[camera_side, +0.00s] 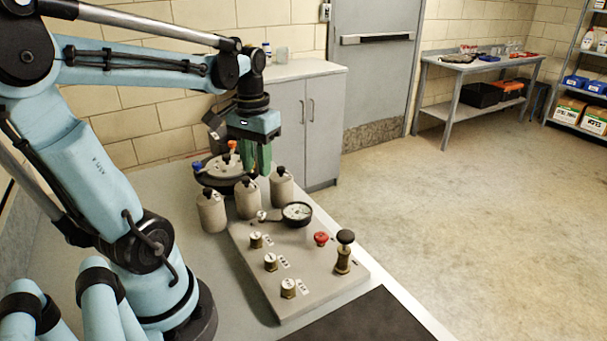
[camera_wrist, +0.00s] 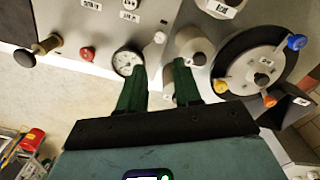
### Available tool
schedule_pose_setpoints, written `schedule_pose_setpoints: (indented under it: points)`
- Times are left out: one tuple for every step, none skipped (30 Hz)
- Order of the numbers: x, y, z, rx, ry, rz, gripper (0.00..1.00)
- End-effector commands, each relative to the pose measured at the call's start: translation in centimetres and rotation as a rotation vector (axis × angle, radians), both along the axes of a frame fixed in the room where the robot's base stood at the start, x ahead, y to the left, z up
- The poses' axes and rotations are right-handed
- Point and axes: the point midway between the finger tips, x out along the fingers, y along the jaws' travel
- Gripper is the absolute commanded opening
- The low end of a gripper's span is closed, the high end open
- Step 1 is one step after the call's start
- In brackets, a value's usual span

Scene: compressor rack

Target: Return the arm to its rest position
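My gripper (camera_side: 261,165) points down above the worktop, over the back of a row of pale bottles with black caps. In the wrist view its green fingers (camera_wrist: 159,85) are apart, and I see nothing gripped between them. The arm reaches out from the left of the side view, with its forearm roughly level. The bottles stand upright at the left (camera_side: 211,211), middle (camera_side: 247,199) and right (camera_side: 281,188). In the side view the fingertips overlap the area just behind the middle and right bottles; the exact gap is unclear.
A grey panel (camera_side: 303,262) carries a gauge (camera_side: 297,212), a red button (camera_side: 321,239), a black-knobbed plunger (camera_side: 344,252) and several brass valves. A round device with blue and orange knobs (camera_side: 222,172) sits behind the bottles. A grey cabinet (camera_side: 308,125) stands beyond.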

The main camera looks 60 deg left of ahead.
Motion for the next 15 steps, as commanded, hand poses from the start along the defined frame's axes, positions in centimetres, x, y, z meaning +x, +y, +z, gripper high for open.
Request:
schedule_pose_setpoints:
  points:
    - [0.0, 0.0, 0.1, 0.0, 0.0, 0.0, 0.34]
    - [0.0, 0.0, 0.1, 0.0, 0.0, 0.0, 0.34]
    - [0.0, 0.0, 0.1, 0.0, 0.0, 0.0, 0.34]
    - [0.0, 0.0, 0.1, 0.0, 0.0, 0.0, 0.34]
    - [0.0, 0.0, 0.1, 0.0, 0.0, 0.0, 0.34]
    - [0.0, 0.0, 0.0, 0.0, 0.0, 0.0, 0.34]
    - [0.0, 0.0, 0.0, 0.0, 0.0, 0.0, 0.34]
    - [0.0, 0.0, 0.0, 0.0, 0.0, 0.0, 0.34]
    - [0.0, -0.1, 0.0, 0.002, -0.004, -0.004, 0.34]
    - [0.1, -0.3, 0.0, 0.005, -0.009, -0.01, 0.34]
    - [0.3, -0.6, 0.0, 0.011, -0.017, -0.019, 0.34]
    - [0.5, -1.1, -0.1, 0.021, -0.036, -0.039, 0.34]
    - [0.8, -1.7, -0.2, 0.031, -0.055, -0.059, 0.34]
    - [1.2, -2.4, -0.3, 0.045, -0.08, -0.083, 0.34]
    - [1.7, -3.4, -0.4, 0.064, -0.119, -0.121, 0.34]
